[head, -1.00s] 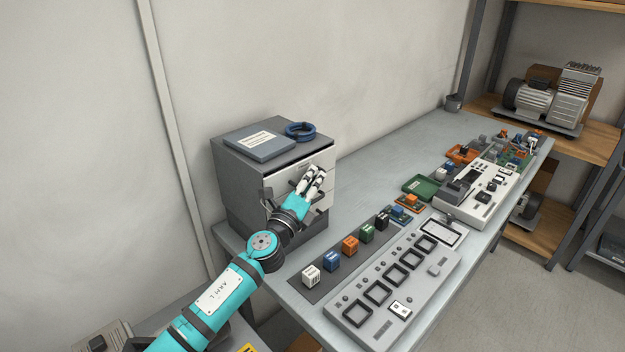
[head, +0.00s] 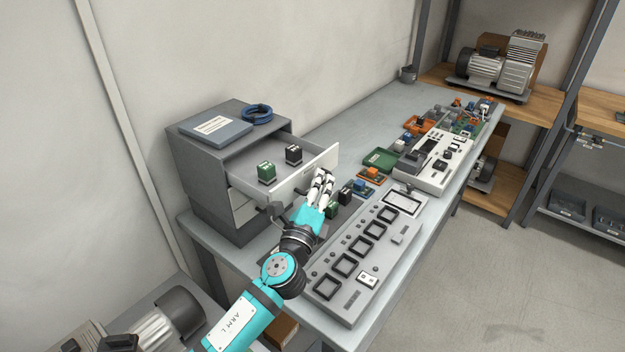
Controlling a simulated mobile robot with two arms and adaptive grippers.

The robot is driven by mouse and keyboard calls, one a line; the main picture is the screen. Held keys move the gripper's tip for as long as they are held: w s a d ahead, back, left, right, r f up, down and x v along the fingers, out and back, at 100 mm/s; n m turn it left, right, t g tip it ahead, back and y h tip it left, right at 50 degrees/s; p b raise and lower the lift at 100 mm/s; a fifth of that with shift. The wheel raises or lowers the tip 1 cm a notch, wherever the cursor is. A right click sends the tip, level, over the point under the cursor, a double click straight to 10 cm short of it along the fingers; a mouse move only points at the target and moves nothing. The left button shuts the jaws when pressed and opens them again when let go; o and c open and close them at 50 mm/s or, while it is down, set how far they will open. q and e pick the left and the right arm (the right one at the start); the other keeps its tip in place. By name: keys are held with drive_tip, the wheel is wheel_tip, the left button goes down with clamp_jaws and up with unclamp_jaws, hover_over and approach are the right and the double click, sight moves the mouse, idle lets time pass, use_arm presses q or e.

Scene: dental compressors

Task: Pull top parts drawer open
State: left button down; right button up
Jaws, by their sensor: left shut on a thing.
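The grey parts cabinet (head: 190,165) stands at the far left end of the bench. Its top parts drawer (head: 325,161) is pulled well out, with its inside open to view. A green block (head: 266,172) and a black block (head: 293,154) stand in the drawer. My left gripper (head: 322,182) is at the front of this drawer, shut on its handle; the fingers hide the handle itself. A lower drawer (head: 243,206) shows beneath and appears closed. My right gripper is not in view.
A grey folder (head: 215,128) and a blue coil (head: 257,114) lie on the cabinet. A grey panel with square frames (head: 365,250) lies on the bench right of my arm. A green tray (head: 381,158) and a white device (head: 432,160) stand farther back.

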use_arm(q)
drive_tip(key=shift+f, duration=0.1)
drive_tip(key=c, duration=1.7)
unclamp_jaws()
drive_tip(key=shift+s+a, duration=0.1)
drive_tip(key=v, duration=1.1)
drive_tip(key=shift+s+a+f, duration=0.1)
drive_tip(key=shift+s+a, duration=0.05)
drive_tip(key=shift+s, duration=0.2)
